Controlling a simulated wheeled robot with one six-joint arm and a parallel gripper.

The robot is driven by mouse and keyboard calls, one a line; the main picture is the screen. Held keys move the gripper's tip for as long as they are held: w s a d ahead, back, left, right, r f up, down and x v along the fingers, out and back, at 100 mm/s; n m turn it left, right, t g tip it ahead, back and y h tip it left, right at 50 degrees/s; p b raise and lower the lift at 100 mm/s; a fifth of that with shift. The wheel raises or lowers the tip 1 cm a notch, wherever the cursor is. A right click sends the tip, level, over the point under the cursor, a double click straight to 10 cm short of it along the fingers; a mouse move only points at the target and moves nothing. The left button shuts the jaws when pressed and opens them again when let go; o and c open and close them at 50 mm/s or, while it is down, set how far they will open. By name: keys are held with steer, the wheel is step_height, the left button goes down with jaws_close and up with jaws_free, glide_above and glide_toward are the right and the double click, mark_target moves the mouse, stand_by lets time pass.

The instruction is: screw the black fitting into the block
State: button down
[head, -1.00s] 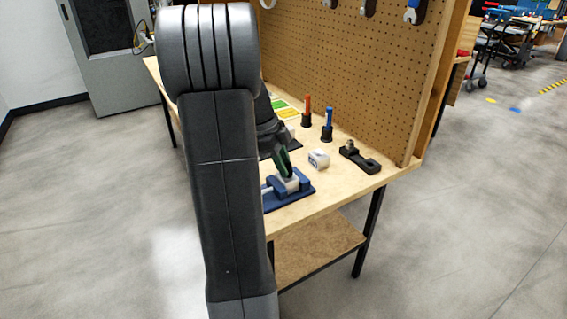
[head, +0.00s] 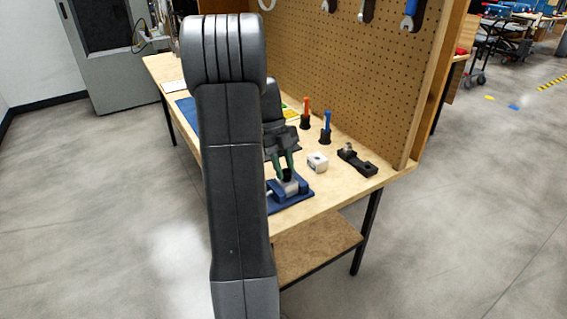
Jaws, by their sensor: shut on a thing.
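My gripper (head: 284,168), with green fingers, points down at the front of the workbench. It is shut on the black fitting (head: 286,175), a small dark piece between the fingertips. The fitting is directly over the light grey block (head: 291,187); I cannot tell how deep it sits in it. The block is held in a blue fixture (head: 298,199) on the bench. My own arm hides the left part of the fixture.
A white block with a hole (head: 317,162) and a black holder (head: 360,165) stand to the right. A red-handled tool (head: 306,108) and a blue-handled tool (head: 326,122) stand upright behind. A pegboard (head: 340,80) closes the back. The bench (head: 325,189) is bare at the front right.

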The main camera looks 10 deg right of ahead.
steer(key=shift+m, duration=0.3)
steer(key=m+p, duration=0.1)
steer(key=m+y+p, duration=0.1)
steer(key=shift+w+d+r+m+g, duration=0.1)
steer(key=shift+d+r+m+g, duration=0.1)
steer(key=shift+m+g, duration=0.1)
steer(key=shift+f+m+y, duration=0.2)
steer(key=shift+m+y, duration=0.2)
steer(key=shift+m, duration=0.3)
steer(key=c, duration=1.1)
jaws_free()
steer(key=shift+o, duration=0.5)
steer(key=o, duration=0.5)
